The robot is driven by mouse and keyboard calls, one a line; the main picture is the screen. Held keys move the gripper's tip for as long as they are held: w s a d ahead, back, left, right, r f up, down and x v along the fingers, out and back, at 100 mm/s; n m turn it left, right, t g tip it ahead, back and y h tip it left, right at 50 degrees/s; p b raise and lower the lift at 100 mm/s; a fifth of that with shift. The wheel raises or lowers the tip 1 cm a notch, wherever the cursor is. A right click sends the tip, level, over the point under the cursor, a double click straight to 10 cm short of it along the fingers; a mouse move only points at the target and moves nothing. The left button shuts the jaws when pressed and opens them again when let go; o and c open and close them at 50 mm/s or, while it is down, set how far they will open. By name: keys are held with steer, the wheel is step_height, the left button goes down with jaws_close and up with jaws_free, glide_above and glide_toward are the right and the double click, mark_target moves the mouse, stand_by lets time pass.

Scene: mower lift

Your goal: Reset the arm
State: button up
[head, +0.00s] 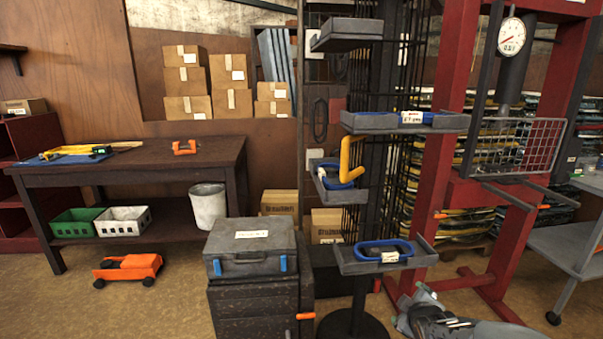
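Part of my arm, in grey and black, shows at the bottom edge right of centre in the head view. Its end, which looks like my gripper (418,307), is low in front of the red press frame (432,165). The fingers are small and partly cut off by the picture edge, so I cannot tell whether they are open or shut. I see nothing clearly held there. The arm is apart from the dark shelf stand (383,262) to its upper left, whose trays hold blue-handled parts (384,250).
A grey toolbox (251,250) sits on a dark cabinet (254,302) at centre. A grey wheeled cart (566,250) is at right. Open floor lies at lower left.

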steer(key=s+a+r+m+g+p, duration=0.2)
steer(key=s+r+p, duration=0.3)
steer(key=r, duration=0.3)
steer(key=s+a+r+m+g+y+p, duration=0.1)
steer(key=s+a+r+m+g+p, duration=0.2)
steer(key=s+a+r+m+p, duration=0.1)
steer(key=s+a+r+m+g+y+p, duration=0.1)
steer(key=s+a+r+m+g+p, duration=0.1)
steer(key=s+r+p, duration=0.4)
step_height(320, 180, up, 6)
steer(key=shift+s+a+f+m+p, duration=0.25)
steer(key=shift+a+m+p, duration=0.35)
steer(key=shift+a+p, duration=0.45)
steer(key=shift+a, duration=0.1)
